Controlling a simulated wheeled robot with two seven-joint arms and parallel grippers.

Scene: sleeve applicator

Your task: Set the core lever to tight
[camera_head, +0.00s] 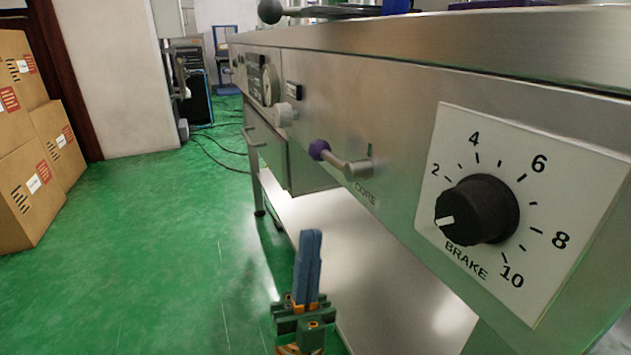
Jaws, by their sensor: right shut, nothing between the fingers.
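The core lever (345,164) is a short metal handle with a purple knob on its end, on the machine's steel front panel above the label CORE (366,192). It points left and slightly up, toward the camera side. No tight marking is readable. My right gripper (311,236) is low in the middle of the view, its blue fingers together and pointing up, with nothing between them. It is below the lever and apart from it. My left gripper is not in view.
A black brake dial (485,208) on a white numbered plate is right of the lever. A pale knob (285,115) and a drawer handle (253,138) are farther along the panel. Cardboard boxes (27,150) stand at left. The green floor (150,250) between is clear.

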